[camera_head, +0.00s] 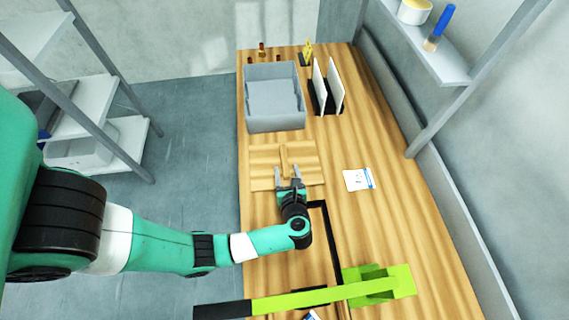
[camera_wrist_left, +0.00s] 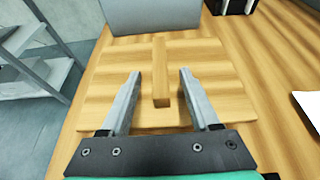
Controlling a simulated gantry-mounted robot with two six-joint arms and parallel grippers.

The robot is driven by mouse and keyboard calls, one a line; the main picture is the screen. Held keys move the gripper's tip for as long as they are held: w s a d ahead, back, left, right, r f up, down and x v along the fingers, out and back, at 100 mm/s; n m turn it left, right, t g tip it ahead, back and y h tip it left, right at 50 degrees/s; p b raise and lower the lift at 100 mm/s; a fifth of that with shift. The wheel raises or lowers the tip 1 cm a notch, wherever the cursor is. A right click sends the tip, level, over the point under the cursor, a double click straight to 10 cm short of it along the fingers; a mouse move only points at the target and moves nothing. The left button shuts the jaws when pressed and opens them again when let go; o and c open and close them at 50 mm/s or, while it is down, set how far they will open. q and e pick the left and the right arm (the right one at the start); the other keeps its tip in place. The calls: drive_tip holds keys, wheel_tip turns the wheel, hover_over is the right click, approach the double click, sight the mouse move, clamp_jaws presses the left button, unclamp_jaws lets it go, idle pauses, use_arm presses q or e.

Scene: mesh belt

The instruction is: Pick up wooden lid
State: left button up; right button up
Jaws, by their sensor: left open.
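The wooden lid (camera_head: 266,168) is a flat square board lying on the wooden table, with a raised bar handle (camera_head: 284,158) across its middle. It also shows in the left wrist view (camera_wrist_left: 111,68), where the handle (camera_wrist_left: 160,75) runs away from me. My left gripper (camera_head: 289,172) is over the near part of the lid. Its two fingers are apart, one on each side of the handle's near end, with gaps between them and the handle. In the left wrist view the open fingers (camera_wrist_left: 160,75) hold nothing. My right gripper is not in view.
A grey bin (camera_head: 274,126) stands just beyond the lid. White panels in a black rack (camera_head: 328,95) are to its right. A white card (camera_head: 358,179) lies right of the lid. A green bar and bracket (camera_head: 380,284) lie in front. A shelf (camera_head: 437,55) overhangs the right wall.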

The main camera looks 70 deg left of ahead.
sight(285, 163)
use_arm(q)
drive_tip(key=shift+b+x, duration=0.3)
drive_tip(key=shift+x, duration=2.8)
drive_tip(key=shift+r, duration=0.15)
clamp_jaws()
